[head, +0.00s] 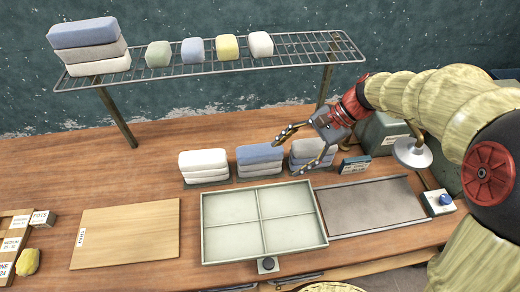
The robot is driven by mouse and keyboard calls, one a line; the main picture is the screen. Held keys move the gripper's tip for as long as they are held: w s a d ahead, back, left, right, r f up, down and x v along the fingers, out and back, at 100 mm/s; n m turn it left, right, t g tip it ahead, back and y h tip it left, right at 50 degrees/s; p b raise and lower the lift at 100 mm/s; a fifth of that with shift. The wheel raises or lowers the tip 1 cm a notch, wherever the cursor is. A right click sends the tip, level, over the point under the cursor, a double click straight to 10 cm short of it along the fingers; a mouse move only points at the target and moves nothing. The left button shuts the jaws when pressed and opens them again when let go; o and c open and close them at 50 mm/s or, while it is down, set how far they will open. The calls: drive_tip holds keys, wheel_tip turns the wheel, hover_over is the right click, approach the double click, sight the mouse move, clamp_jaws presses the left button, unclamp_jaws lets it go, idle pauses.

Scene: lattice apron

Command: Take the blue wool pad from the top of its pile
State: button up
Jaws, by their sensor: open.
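A pile of pads with a blue pad (260,152) on top stands in the middle of a row of three piles on the bench. The pads under it look paler. My gripper (291,154) comes in from the right with its two fingers spread and nothing between them. It is just right of the blue-topped pile, in front of the grey-topped pile (303,147) in the picture. I cannot tell its exact height. Another pile on the wire rack also has a blue-grey pad (83,32) on top.
A white pile (203,162) stands left of the blue-topped one. A four-part tray (203,225) lies in front of the piles, with a dark panel (370,205) on its right. The wire rack (290,50) above holds several small blocks. A wooden board (125,235) lies left.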

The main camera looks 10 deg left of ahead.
sight(253, 151)
drive_tip(key=w+a+f+m+y, duration=0.1)
drive_tip(key=w+a+f, duration=0.1)
drive_tip(key=w+a+f+m+g+y+p, duration=0.1)
drive_tip(key=w+f+m+y, duration=0.1)
drive_tip(key=w, duration=0.1)
drive_tip(key=w+a+f+m+y, duration=0.1)
drive_tip(key=w+a+f+m, duration=0.1)
drive_tip(key=w, duration=0.1)
drive_tip(key=shift+w+a+f+g+y+p, duration=0.2)
drive_tip(key=shift+w+a+g+y+p, duration=0.05)
drive_tip(key=shift+a+g+y+p, duration=0.05)
drive_tip(key=shift+w+a+f+m, duration=0.3)
drive_tip(key=shift+f+m, duration=0.1)
drive_tip(key=b+x, duration=0.2)
drive_tip(key=x, duration=0.5)
drive_tip(key=shift+w+a+f, duration=0.1)
drive_tip(key=shift+a, duration=0.25)
drive_tip(key=shift+y, duration=0.3)
drive_tip(key=shift+c, duration=1)
drive_tip(key=c, duration=1)
